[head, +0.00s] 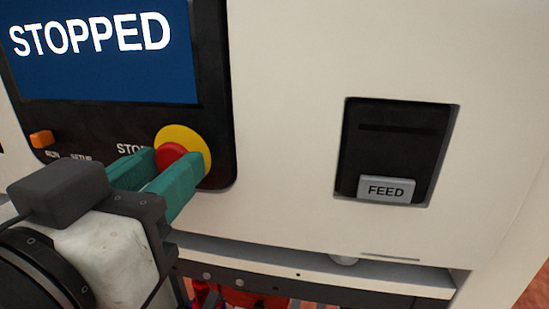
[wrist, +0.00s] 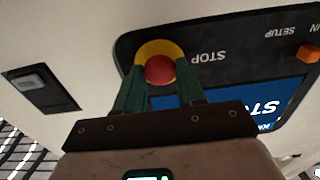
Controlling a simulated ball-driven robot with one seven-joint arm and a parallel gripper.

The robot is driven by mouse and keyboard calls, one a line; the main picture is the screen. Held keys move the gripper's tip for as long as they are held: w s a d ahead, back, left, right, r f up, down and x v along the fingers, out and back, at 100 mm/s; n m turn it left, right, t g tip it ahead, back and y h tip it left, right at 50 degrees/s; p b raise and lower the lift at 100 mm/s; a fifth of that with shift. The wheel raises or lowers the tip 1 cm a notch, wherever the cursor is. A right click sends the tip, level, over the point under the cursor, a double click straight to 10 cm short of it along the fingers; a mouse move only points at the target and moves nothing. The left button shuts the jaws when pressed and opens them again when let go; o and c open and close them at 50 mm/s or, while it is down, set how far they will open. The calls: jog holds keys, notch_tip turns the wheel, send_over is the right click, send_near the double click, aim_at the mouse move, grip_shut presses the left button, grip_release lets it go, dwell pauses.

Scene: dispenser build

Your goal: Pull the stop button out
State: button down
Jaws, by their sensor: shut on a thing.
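The red stop button (head: 172,156) sits on a yellow round plate (head: 191,141) at the lower right of the black control panel. The button also shows in the wrist view (wrist: 160,69), with the yellow plate (wrist: 158,47) behind it. My gripper (head: 168,172) has its two green fingers on either side of the red button and is shut on it. In the wrist view the fingers (wrist: 160,84) reach up to the button's sides. The near finger hides the button's lower part in the head view. The screen (head: 100,50) above reads STOPPED.
An orange switch (head: 41,139) marked RUN and SETUP sits at the panel's left. A black recess with a grey FEED button (head: 386,190) is to the right on the white cabinet front. A ledge (head: 320,270) runs below. The cabinet face between panel and recess is clear.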

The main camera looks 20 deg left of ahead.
jog(key=shift+s+d+b, duration=0.1)
jog(key=shift+s+b, duration=0.4)
jog(key=c, duration=0.7)
grip_release()
jog(key=shift+o, duration=0.2)
jog(key=b+v, duration=0.2)
jog(key=v, duration=0.9)
jog(key=shift+b, duration=0.4)
jog(key=shift+f, duration=0.15)
